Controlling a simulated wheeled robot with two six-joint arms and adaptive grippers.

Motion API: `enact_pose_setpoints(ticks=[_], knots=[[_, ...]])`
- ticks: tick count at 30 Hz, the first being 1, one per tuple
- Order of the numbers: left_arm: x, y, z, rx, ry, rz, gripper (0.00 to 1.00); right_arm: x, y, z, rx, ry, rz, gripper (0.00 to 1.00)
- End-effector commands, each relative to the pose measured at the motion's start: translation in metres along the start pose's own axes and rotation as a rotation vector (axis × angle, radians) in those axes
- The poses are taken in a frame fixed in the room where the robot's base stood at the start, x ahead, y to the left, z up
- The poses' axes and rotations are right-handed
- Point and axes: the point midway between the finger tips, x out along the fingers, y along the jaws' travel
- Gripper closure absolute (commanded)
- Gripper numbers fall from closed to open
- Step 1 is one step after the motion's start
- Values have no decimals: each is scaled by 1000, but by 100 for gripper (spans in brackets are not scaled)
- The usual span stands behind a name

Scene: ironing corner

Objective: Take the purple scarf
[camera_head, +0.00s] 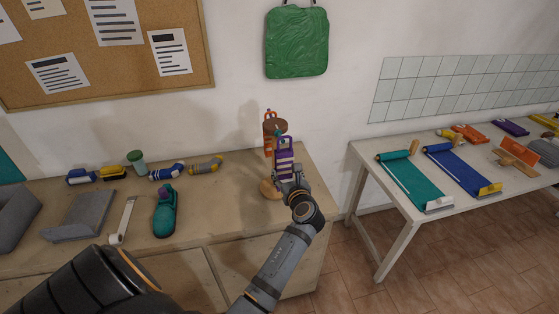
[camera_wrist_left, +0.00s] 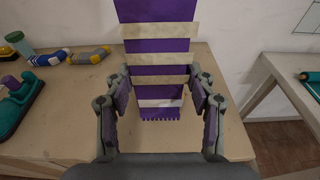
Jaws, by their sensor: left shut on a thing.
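The purple scarf (camera_head: 284,156) with pale cream stripes hangs from a wooden stand (camera_head: 271,189) at the right end of the wooden bench. My left gripper (camera_head: 288,176) is at its lower part and shut on it. In the left wrist view, the scarf (camera_wrist_left: 160,75) hangs upright between the two fingers of the left gripper (camera_wrist_left: 161,98), its fringed lower end showing below them. The scarf's top is out of that view. An orange scarf (camera_head: 268,130) hangs on the far left side of the stand. My right gripper is not in view.
A white table (camera_head: 385,225) with teal and blue cloths stands at right, across a floor gap. A green bag (camera_head: 296,42) hangs on the wall.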

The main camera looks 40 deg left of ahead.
Motion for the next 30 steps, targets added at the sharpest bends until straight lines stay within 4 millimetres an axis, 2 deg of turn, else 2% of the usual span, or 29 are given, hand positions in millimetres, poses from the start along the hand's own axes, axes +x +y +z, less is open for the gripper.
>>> enact_pose_setpoints(ticks=[19,30], knots=[[-37,0,-8,-1,3,0,79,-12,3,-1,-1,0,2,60],[-40,1,-11,1,7,1,79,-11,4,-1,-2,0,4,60]])
